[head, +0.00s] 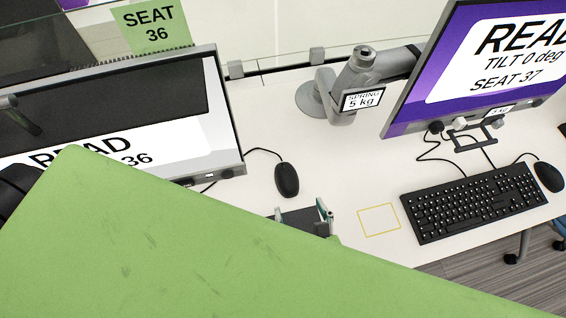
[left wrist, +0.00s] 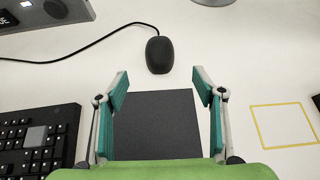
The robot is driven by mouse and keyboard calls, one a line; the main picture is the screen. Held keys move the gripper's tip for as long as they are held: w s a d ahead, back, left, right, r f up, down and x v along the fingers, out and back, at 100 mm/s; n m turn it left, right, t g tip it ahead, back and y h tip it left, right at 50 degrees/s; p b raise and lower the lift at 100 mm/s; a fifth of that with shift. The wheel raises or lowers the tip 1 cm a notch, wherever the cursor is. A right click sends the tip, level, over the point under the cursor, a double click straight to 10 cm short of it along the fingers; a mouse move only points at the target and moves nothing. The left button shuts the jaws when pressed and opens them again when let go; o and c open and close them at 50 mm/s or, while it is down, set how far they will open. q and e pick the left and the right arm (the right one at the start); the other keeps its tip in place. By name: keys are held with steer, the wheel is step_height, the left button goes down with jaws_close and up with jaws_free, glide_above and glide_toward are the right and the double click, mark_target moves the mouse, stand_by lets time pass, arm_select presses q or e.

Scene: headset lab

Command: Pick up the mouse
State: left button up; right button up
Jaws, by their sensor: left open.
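A black mouse (head: 287,180) lies on the white desk, its cable running back to the left toward the seat 36 monitor. In the left wrist view the mouse (left wrist: 159,54) is just beyond the far edge of a dark mouse pad (left wrist: 157,130). My left gripper (head: 300,212) is open and empty over the pad, on the near side of the mouse. In the left wrist view the gap between its fingertips (left wrist: 160,82) is roughly in line with the mouse, which is outside the fingers. My right gripper is not in view.
A black keyboard (left wrist: 38,140) is left of the pad. To the right are a yellow outlined square (head: 379,220), another keyboard (head: 473,202), a second mouse (head: 548,176) and the seat 37 monitor (head: 420,95). The seat 36 monitor (head: 228,110) stands at left.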

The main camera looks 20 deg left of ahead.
mark_target(289, 182)
arm_select(q)
steer(key=x, duration=0.6)
steer(key=shift+w+a+f, duration=0.15)
steer(key=shift+w+f, duration=0.05)
steer(key=shift+w+a+f, duration=0.15)
steer(key=shift+w, duration=0.1)
steer(key=shift+w+a+p, duration=0.25)
steer(key=shift+w+p, duration=0.05)
steer(key=x, duration=0.3)
steer(key=shift+w+a+p, duration=0.3)
steer(key=shift+w+a+f, duration=0.15)
steer(key=shift+w+f, duration=0.15)
steer(key=shift+s, duration=0.1)
steer(key=c, duration=0.4)
steer(key=shift+r, duration=0.1)
steer(key=c, duration=0.8)
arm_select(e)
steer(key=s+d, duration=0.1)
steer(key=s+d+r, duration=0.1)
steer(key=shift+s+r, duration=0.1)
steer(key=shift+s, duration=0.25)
